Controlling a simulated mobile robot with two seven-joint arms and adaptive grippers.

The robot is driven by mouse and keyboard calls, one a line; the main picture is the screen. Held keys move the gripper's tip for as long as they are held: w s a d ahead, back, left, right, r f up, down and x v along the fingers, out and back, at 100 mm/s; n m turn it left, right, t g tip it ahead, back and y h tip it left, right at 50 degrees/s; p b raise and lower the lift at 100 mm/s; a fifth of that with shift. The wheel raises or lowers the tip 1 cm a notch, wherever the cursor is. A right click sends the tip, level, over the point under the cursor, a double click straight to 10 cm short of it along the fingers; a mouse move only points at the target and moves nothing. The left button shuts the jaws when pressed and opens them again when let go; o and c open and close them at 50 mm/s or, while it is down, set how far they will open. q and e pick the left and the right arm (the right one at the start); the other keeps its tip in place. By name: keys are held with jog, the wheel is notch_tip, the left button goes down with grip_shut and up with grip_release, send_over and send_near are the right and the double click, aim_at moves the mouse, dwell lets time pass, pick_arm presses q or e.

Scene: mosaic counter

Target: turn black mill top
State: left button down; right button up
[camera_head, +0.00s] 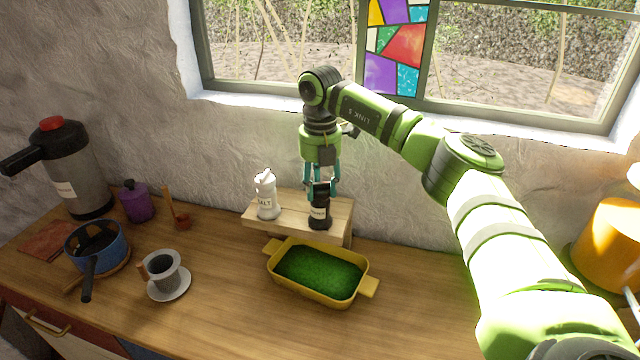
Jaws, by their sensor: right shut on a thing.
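The black mill (319,214) stands upright on a small wooden shelf (287,222) against the wall. It is dark, with a pale label on its body. My right gripper (321,190) points straight down over it, with its teal fingers shut on the mill's top. The fingers hide part of that top. A white salt mill (266,196) stands on the same shelf to the left, apart from the gripper. My left gripper is not in view.
A yellow dish (358,292) with green content sits in front of the shelf. A cup on a saucer (182,290), a blue pot (85,252), a purple jar (136,203) and a grey flask (76,170) stand left. An orange object (612,245) is far right.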

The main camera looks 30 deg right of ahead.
aim_at(321, 183)
jog(key=o, duration=1.2)
notch_tip(321, 183, up, 12)
jog(key=shift+f, duration=0.1)
jog(key=shift+d, duration=0.1)
jog(key=shift+c, duration=0.2)
